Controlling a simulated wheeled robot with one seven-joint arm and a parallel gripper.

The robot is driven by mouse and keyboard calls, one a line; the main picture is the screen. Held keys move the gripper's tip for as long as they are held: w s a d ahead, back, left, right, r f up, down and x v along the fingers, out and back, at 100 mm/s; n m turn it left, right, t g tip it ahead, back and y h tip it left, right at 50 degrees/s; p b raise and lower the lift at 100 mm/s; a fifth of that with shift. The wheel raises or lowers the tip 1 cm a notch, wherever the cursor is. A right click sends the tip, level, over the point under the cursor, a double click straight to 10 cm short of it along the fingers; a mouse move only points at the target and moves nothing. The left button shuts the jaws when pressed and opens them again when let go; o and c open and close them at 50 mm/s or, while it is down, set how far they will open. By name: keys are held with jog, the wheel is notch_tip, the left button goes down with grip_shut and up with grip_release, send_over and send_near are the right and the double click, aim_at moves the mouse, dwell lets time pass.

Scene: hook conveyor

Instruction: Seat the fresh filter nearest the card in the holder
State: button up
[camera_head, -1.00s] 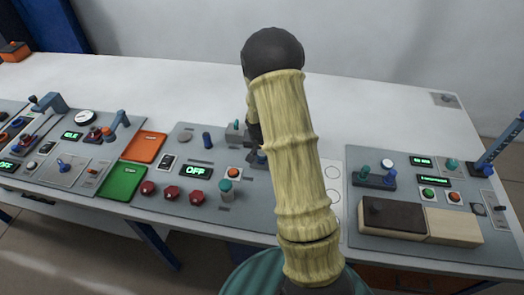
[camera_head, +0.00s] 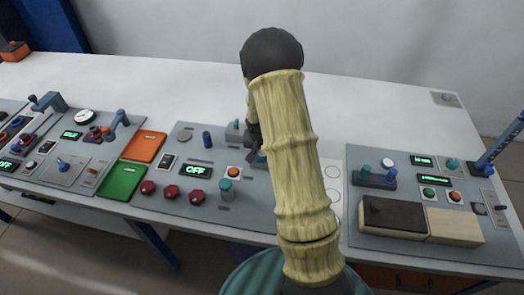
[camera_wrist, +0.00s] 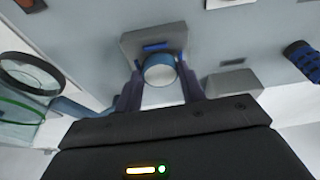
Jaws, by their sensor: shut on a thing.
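In the wrist view my gripper (camera_wrist: 162,72) is shut on a short round piece, likely the filter (camera_wrist: 160,75), with a blue side and a pale end face. A grey block with a dark blue slot, perhaps the holder (camera_wrist: 133,42), lies just beyond it. The piece overlaps the block's near edge, and I cannot tell whether it is seated or apart. In the head view my arm hides the piece and most of the gripper; a dark part of my gripper (camera_head: 254,142) shows beside the arm. I cannot make out the card for certain.
A dark blue ribbed knob (camera_wrist: 302,61) and a small grey block (camera_wrist: 232,82) are to the right in the wrist view. A clear vessel (camera_wrist: 18,112) and dark ring (camera_wrist: 30,72) are at left. Control panels (camera_head: 180,165) line the table's front; the back (camera_head: 180,90) is clear.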

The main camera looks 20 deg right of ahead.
jog(key=shift+f, duration=0.35)
dwell(1.6)
jog(key=o, duration=1)
jog(key=shift+s, duration=0.1)
jog(key=shift+o, duration=0.2)
jog(key=shift+o, duration=0.2)
jog(key=shift+s+d+b, duration=0.1)
jog(key=shift+b, duration=0.2)
jog(key=shift+o, duration=1)
